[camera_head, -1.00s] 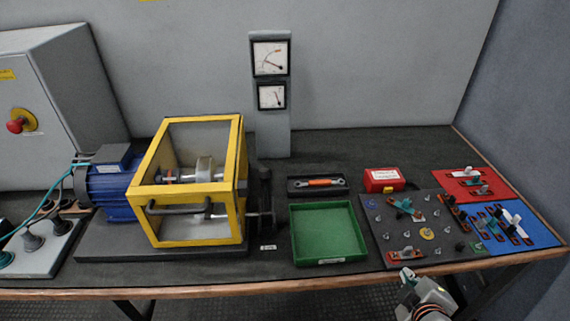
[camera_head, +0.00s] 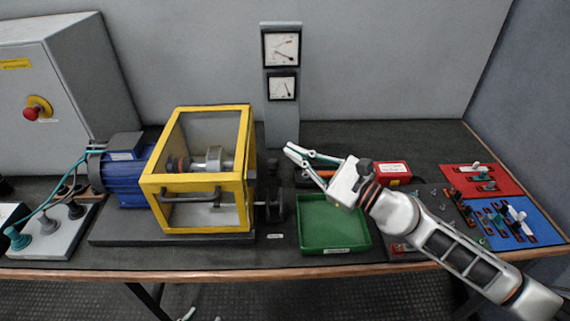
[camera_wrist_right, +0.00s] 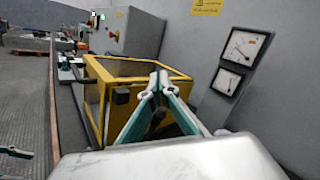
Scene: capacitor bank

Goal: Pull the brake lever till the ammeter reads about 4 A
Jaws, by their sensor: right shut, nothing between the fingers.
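Two white dial meters, an upper one (camera_head: 281,47) and a lower one (camera_head: 282,87), sit on a grey post behind the bench. Their labels are too small to tell which is the ammeter or its reading. A dark brake part (camera_head: 272,190) stands at the right end of the yellow guard frame (camera_head: 148,195); its lever is hard to make out. My right gripper (camera_head: 290,149) is shut and empty, above the bench right of the guard; its fingertips meet in the wrist view (camera_wrist_right: 159,76). Only tips of my left gripper (camera_head: 188,314) show at the bottom edge.
A blue motor (camera_head: 124,185) joins the guard on the left. A green tray (camera_head: 333,248) lies in front of my right gripper. A red box (camera_head: 390,170) and component boards stand to the right. A grey cabinet (camera_head: 85,90) with a red knob stands at the left.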

